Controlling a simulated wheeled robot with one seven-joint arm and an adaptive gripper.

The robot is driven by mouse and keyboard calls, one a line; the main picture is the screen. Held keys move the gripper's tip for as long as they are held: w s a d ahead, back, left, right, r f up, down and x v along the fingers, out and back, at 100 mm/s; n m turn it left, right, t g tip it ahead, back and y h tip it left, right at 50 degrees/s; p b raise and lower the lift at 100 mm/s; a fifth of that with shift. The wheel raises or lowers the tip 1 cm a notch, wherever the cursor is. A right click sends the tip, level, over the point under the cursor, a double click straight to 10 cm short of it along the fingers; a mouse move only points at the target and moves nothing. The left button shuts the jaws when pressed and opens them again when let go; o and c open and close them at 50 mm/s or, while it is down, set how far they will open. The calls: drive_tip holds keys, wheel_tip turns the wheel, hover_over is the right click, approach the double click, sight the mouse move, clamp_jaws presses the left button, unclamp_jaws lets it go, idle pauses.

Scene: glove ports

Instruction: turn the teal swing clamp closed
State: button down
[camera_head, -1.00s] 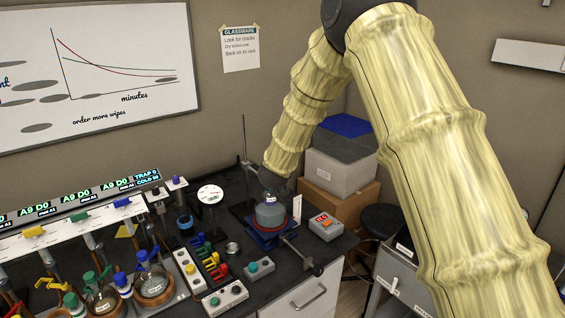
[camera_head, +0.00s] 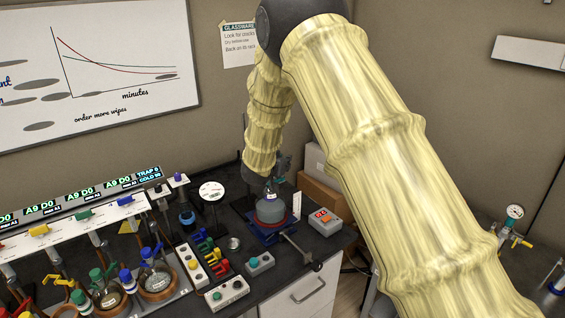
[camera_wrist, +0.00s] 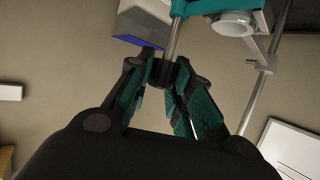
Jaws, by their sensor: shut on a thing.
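The teal swing clamp (camera_wrist: 214,8) shows at the top of the wrist view, beside a pale cup-like fitting (camera_wrist: 238,22). A silver rod (camera_wrist: 175,35) runs from its teal part down to a dark end piece between my fingertips. My gripper (camera_wrist: 164,74) is shut on this dark end piece, which appears to be the clamp's handle. In the head view my gripper (camera_head: 281,165) is small, just behind and above the grey flask (camera_head: 271,211). My arm hides much of the clamp there, and its exact angle cannot be told.
The flask sits on a blue stand (camera_head: 262,234). Colored clips (camera_head: 209,255) and glassware (camera_head: 153,281) crowd the bench at left. A thin stand rod (camera_wrist: 262,85) rises close to my gripper.

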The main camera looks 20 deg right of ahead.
drive_tip(key=shift+r, duration=0.1)
drive_tip(key=c, duration=1.3)
unclamp_jaws()
drive_tip(key=shift+d, duration=0.1)
drive_tip(key=shift+o, duration=0.2)
drive_tip(key=v, duration=1.2)
